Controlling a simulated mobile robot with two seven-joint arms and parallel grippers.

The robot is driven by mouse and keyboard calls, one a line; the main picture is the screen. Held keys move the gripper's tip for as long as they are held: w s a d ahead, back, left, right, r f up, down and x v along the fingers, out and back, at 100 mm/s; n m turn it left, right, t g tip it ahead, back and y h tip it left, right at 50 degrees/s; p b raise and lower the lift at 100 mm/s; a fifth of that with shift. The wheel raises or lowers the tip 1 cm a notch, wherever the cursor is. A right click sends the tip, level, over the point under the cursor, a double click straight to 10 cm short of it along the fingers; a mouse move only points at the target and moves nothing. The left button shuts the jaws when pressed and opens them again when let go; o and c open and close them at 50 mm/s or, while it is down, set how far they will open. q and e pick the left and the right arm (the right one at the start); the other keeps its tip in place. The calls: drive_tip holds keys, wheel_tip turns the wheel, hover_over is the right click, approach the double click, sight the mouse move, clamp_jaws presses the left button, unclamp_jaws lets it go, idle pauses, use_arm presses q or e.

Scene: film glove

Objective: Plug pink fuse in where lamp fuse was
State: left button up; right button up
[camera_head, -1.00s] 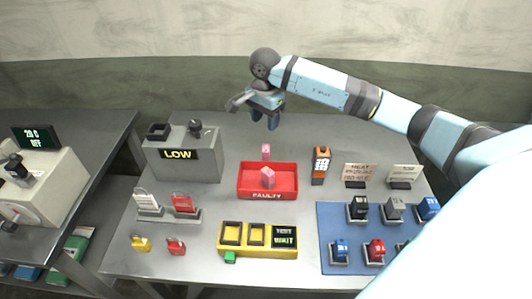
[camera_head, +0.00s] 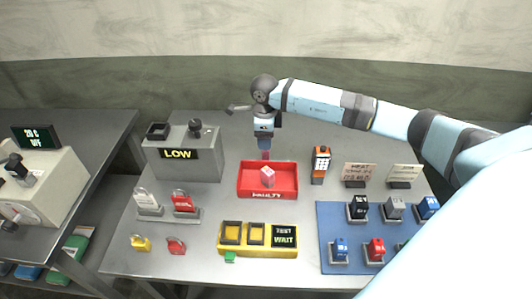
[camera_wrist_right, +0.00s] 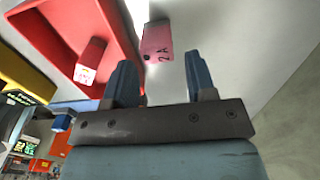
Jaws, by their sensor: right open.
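A pink fuse (camera_head: 265,155) stands on the table just behind the red FAULTY tray (camera_head: 247,192). It also shows in the right wrist view (camera_wrist_right: 157,43), with dark marking on its side. A second pink fuse (camera_head: 268,173) lies in the tray and shows in the wrist view (camera_wrist_right: 90,60). My right gripper (camera_head: 264,145) points down above the fuse behind the tray. In the wrist view my right gripper (camera_wrist_right: 159,78) is open, with that fuse beyond and roughly between its fingertips. No fuse is held. My left gripper is not in view.
A grey box (camera_head: 190,165) reading LOW has a black socket (camera_head: 158,130) and a knob. A yellow tester (camera_head: 258,250) reading TEST WAIT has two dark sockets. A blue mat (camera_head: 330,222) holds several fuses. An orange meter (camera_head: 321,163) stands right of the tray.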

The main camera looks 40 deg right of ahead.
sight(264, 153)
drive_tip(key=shift+f, duration=0.75)
drive_tip(key=f, duration=0.2)
drive_tip(key=f+p, duration=0.1)
drive_tip(key=f, duration=0.1)
drive_tip(key=shift+s+a+f, duration=0.15)
drive_tip(key=shift+a+f, duration=0.05)
drive_tip(key=shift+f, duration=0.5)
drive_tip(key=c, duration=0.8)
drive_tip(key=shift+r, duration=0.1)
wheel_tip(264, 153, up, 20)
drive_tip(key=shift+f+b, duration=0.1)
drive_tip(key=shift+b, duration=0.9)
